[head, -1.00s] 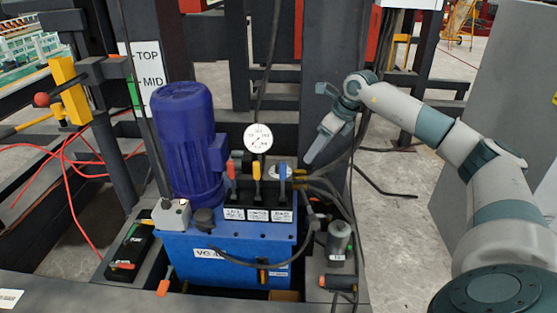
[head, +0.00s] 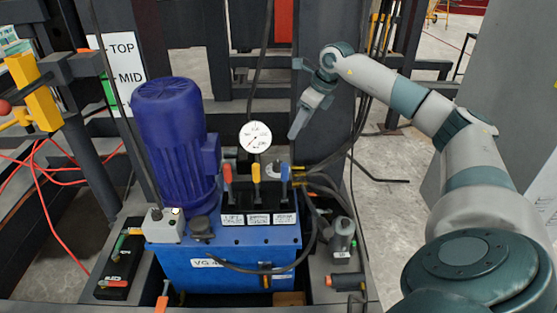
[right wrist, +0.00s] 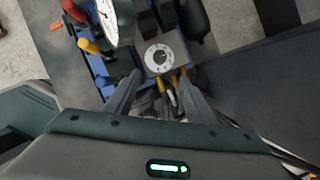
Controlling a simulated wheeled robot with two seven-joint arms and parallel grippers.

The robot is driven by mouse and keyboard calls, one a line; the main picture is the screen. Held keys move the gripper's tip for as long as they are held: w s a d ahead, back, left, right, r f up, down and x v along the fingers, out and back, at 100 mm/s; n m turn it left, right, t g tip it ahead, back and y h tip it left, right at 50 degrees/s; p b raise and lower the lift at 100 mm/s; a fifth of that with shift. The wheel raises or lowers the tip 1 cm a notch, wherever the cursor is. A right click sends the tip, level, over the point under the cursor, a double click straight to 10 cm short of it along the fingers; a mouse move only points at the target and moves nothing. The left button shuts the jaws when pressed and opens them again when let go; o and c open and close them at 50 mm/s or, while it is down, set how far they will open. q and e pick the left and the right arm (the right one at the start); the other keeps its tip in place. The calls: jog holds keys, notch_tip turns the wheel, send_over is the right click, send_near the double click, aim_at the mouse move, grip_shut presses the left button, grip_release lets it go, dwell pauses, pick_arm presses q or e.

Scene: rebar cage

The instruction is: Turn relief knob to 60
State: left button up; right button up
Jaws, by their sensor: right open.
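The relief knob is a white dial with markings around it and a small grey centre (right wrist: 159,58), on the block behind the levers. In the head view it shows partly (head: 272,171), below and right of the pressure gauge (head: 255,137), half hidden by the levers. The dial's numbers are too small to read. My right gripper (head: 294,134) hangs above and right of the knob in the head view, apart from it. In the right wrist view its two fingers (right wrist: 157,88) are spread and empty, with the knob ahead of them. My left gripper is not in view.
Red, yellow and blue levers (head: 256,173) stand in front of the knob on the blue pump unit (head: 225,262). A blue motor (head: 172,140) stands to the left. Black hoses (head: 325,190) run at the right, and a dark post (head: 325,120) stands behind my gripper.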

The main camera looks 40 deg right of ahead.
aim_at(278, 163)
jog(key=x, duration=1.7)
jog(key=shift+a+f+b, duration=0.1)
jog(key=shift+f+b, duration=0.2)
jog(key=shift+f, duration=0.05)
jog(key=c, duration=1)
